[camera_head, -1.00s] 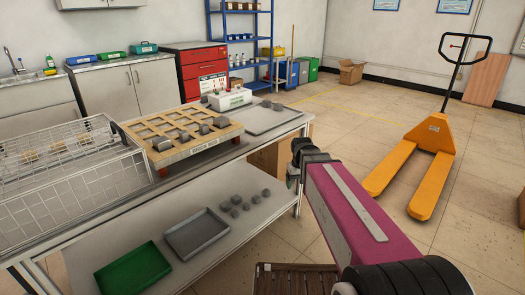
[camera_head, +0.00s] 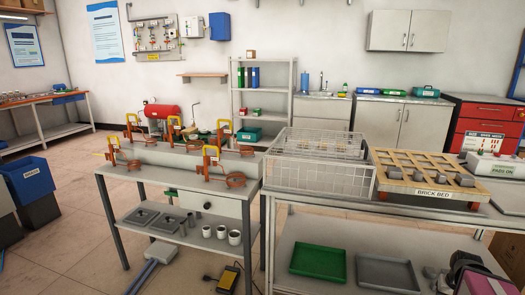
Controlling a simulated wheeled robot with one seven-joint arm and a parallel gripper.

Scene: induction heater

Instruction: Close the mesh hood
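The mesh hood (camera_head: 318,176) is a pale wire-grid box on the left part of the grey bench, at the middle of the view. Its front wire panel stands upright, and a second wire panel (camera_head: 325,143) rises behind it. I cannot tell surely from here how far open the hood stands. Some small tan things show faintly through the wire. My gripper (camera_head: 462,272) is a dark, partly cut-off shape at the lower right, in front of and below the bench top. It is well apart from the hood, and its fingers cannot be made out.
A wooden brick bed (camera_head: 425,190) with grey pieces stands right of the hood. A green tray (camera_head: 318,262) and a grey tray (camera_head: 387,273) lie on the shelf below. A bench with orange-clamped coils (camera_head: 210,160) stands close on the left. Open floor (camera_head: 60,235) lies farther left.

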